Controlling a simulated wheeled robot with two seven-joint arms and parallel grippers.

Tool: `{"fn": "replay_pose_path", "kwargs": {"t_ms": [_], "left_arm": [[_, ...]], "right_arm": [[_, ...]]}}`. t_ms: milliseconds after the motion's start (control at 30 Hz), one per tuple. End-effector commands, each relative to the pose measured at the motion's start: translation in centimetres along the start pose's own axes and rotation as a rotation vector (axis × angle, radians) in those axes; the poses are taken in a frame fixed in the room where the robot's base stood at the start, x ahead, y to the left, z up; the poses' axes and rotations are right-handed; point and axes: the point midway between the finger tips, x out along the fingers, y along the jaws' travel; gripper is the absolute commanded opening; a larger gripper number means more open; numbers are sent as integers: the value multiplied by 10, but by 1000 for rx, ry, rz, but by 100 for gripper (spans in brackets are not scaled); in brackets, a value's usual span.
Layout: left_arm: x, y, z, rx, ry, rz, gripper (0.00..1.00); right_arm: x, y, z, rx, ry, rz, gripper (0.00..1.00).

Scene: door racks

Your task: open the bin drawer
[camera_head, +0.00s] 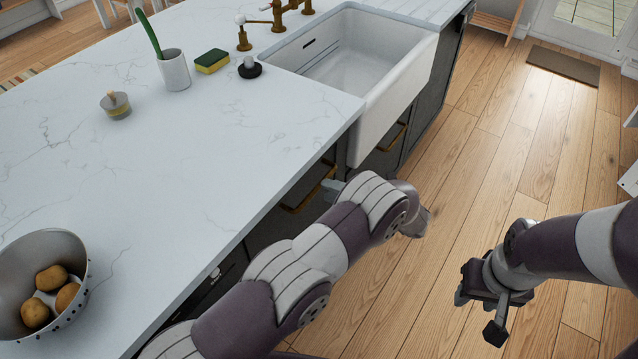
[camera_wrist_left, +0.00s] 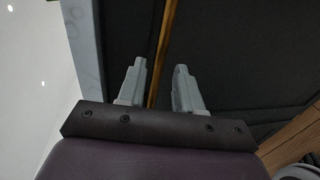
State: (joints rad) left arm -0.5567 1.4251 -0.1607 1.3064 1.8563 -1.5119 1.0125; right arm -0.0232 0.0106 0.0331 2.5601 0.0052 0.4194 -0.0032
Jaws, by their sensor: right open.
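The dark cabinet front with a brass handle (camera_head: 310,190) is under the counter edge, left of the sink. I take it for the bin drawer, though my left arm covers much of it. My left gripper (camera_wrist_left: 160,68) has its two grey fingers apart in the left wrist view. The brass handle (camera_wrist_left: 161,50) runs up between the fingers against the dark front (camera_wrist_left: 225,40), and I cannot tell how deep it sits between them. In the head view one left fingertip shows beside the handle. My right gripper (camera_head: 478,312) is open and empty over the floor.
The white counter (camera_head: 180,190) overhangs the cabinets. A white sink (camera_head: 360,60), a sponge (camera_head: 211,61), a cup (camera_head: 174,70) and a colander (camera_head: 40,250) with potatoes are on or in it. The wooden floor (camera_head: 480,170) to the right is clear.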

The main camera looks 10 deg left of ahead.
Motion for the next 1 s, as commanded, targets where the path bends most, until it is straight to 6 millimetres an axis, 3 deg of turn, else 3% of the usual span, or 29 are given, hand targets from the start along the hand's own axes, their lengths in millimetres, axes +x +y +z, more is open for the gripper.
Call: {"fn": "replay_pose_path", "kwargs": {"t_ms": [200, 533, 567, 667, 1000], "left_arm": [[38, 1, 0, 1, 0, 0, 35], [45, 0, 0, 1, -2, -1, 35], [45, 0, 0, 1, -2, -1, 32], [45, 0, 0, 1, -2, -1, 0], [48, 1, -1, 2, -2, -1, 0]], "right_arm": [[-8, 0, -1, 0, 0, 0, 43], [-8, 0, -1, 0, 0, 0, 43], [-8, 0, -1, 0, 0, 0, 43], [-8, 0, -1, 0, 0, 0, 43], [-8, 0, -1, 0, 0, 0, 43]]}}
